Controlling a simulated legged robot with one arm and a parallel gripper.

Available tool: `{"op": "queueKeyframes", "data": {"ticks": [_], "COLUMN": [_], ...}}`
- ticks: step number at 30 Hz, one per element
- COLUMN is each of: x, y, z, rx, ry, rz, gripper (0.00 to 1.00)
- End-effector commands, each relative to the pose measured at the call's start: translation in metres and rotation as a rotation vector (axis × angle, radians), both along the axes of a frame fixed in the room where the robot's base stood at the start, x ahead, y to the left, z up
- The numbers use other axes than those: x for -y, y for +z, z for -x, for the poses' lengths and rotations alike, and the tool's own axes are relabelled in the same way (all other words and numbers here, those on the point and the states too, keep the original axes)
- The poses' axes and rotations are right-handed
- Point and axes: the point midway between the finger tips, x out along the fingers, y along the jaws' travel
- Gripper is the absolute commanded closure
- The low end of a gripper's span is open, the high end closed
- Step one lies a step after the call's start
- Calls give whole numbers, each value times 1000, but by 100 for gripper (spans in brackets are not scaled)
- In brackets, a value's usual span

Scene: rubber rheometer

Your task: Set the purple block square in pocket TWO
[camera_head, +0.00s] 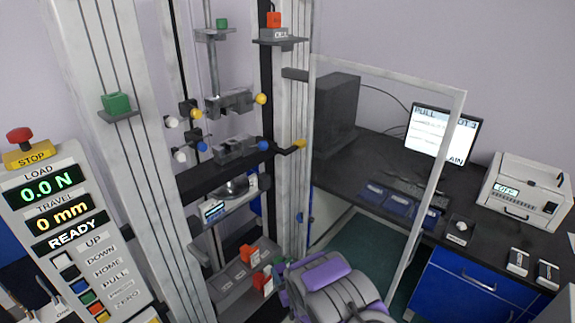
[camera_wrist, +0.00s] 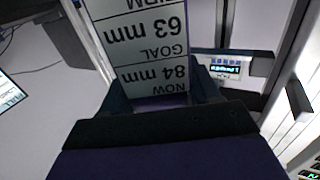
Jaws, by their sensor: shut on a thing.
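My gripper (camera_wrist: 165,98) shows in the wrist view with its dark jaws closed. A thin strip of purple (camera_wrist: 174,101) shows between them, which fits the purple block; most of it is hidden. In the head view, my grey and purple arm is at the bottom centre and hides the jaws and the block. A grey base (camera_head: 226,282) with faint square marks lies left of my arm, low in the test frame. I cannot read which mark is pocket TWO.
Orange-red clamps (camera_head: 250,253) stand on the base close to my arm. Frame columns (camera_head: 130,140) rise at left, and a clear door frame (camera_head: 440,180) stands at right. A desk with a monitor (camera_head: 442,133) is behind.

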Motion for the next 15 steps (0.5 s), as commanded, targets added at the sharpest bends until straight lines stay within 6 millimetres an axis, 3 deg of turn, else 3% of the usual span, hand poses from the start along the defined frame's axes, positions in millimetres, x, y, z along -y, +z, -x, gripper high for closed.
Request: {"op": "queueKeyframes", "data": {"ticks": [1, 6, 15], "x": [11, 46, 101], "y": [16, 58, 130], "z": [-6, -20, -25], "rx": [7, 10, 8], "ry": [-26, -115, -261], "rz": [0, -2, 0], "gripper": [90, 90, 90]}}
